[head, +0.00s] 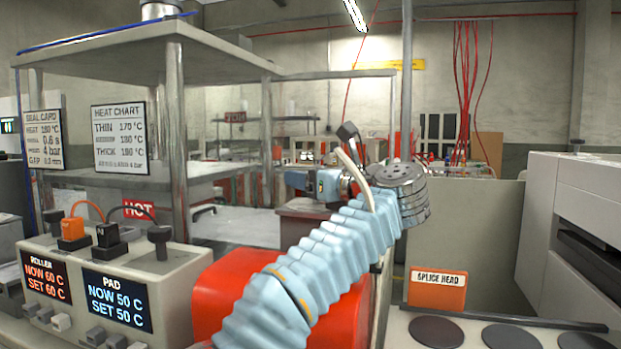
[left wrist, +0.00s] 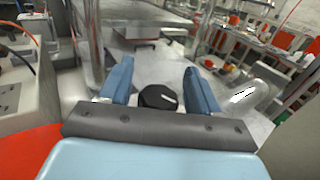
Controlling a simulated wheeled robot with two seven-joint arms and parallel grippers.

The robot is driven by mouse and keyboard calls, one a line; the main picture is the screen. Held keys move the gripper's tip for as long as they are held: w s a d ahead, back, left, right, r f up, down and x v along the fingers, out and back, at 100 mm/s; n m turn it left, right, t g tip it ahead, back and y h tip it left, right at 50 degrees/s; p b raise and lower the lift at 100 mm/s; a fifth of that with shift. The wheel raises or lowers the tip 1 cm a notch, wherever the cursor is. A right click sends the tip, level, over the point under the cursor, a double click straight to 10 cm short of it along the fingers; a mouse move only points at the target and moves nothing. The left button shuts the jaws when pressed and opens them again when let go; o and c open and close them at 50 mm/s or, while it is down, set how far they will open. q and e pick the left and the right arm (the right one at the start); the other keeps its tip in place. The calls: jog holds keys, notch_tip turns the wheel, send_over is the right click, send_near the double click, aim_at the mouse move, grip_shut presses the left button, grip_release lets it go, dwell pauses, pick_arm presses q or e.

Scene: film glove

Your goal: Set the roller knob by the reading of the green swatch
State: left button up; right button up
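My left arm, in a light blue ribbed sleeve, rises through the middle of the head view. Its gripper (head: 318,185) is beyond the control box, away from the knobs. In the left wrist view the blue fingers (left wrist: 158,75) are apart. A dark round piece with a white mark (left wrist: 158,97) shows between them; I cannot tell what it belongs to. The control box (head: 175,292) has dark knobs at its left (head: 53,217) and right (head: 160,236) ends. The roller display (head: 46,278) reads NOW 60 C, SET 60 C. I cannot make out a green swatch. My right gripper is out of view.
The pad display (head: 117,300) reads NOW 50 C, SET 50 C. A heat chart (head: 120,139) and a seal card (head: 43,139) hang behind; some print is blurred. A red rounded body (head: 225,285) lies beside the box. A SPLICE HEAD sign (head: 437,290) stands right.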

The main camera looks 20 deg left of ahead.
pick_arm(q)
jog(key=b+v, duration=0.1)
jog(key=v, duration=1.2)
jog(key=shift+s+d+b, duration=0.3)
jog(key=shift+b, duration=0.05)
